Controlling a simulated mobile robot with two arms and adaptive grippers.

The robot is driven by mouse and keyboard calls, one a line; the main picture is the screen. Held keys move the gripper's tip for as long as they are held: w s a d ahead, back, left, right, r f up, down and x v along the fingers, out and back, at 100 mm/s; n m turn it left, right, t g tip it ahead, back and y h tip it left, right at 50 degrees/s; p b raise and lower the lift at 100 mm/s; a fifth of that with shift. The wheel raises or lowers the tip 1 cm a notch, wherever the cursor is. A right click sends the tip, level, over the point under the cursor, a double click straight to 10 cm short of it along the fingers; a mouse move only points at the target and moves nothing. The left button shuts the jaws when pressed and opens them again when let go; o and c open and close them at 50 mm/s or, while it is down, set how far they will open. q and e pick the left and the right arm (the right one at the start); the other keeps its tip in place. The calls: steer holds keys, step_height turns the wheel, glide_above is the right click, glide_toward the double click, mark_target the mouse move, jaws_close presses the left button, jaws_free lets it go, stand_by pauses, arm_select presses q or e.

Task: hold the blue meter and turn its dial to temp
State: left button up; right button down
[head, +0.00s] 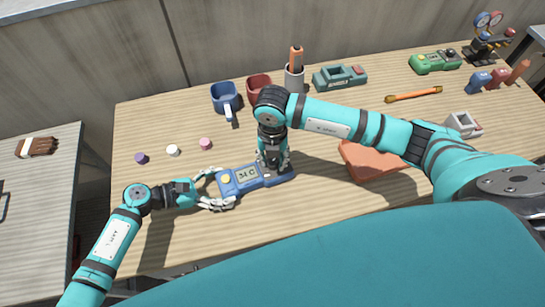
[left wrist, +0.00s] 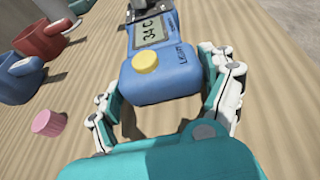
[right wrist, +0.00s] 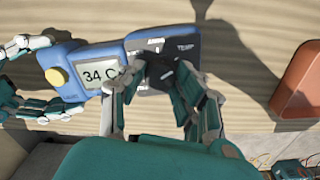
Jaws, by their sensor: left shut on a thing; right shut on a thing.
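The blue meter (head: 228,184) lies face up near the table's front edge, its display (right wrist: 100,74) reading 34 C. My left gripper (head: 217,188) is shut on the meter's left end, one finger on each side; the left wrist view shows the end with the yellow button (left wrist: 145,62) between the fingers. My right gripper (head: 273,167) points down over the other end, shut on the dark dial (right wrist: 160,72). The label TEMP (right wrist: 185,49) shows beside the dial in the right wrist view. My fingers partly hide the dial, and I cannot tell where it points.
An orange-red box (head: 372,162) lies right of my right gripper. A blue mug (head: 224,98), a red mug (head: 258,86), a pen cup (head: 294,79) and a grey-green device (head: 340,77) stand behind. Small caps (head: 172,150) lie left. The table between is clear.

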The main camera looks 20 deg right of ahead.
mark_target(273, 160)
arm_select(q)
steer(key=shift+s, duration=0.15)
arm_select(e)
steer(key=shift+w+d, duration=0.1)
steer(key=c, duration=0.9)
jaws_free()
steer(key=shift+c, duration=0.2)
steer(key=shift+r, duration=0.1)
step_height(273, 160, up, 12)
arm_select(q)
steer(key=o, duration=1.5)
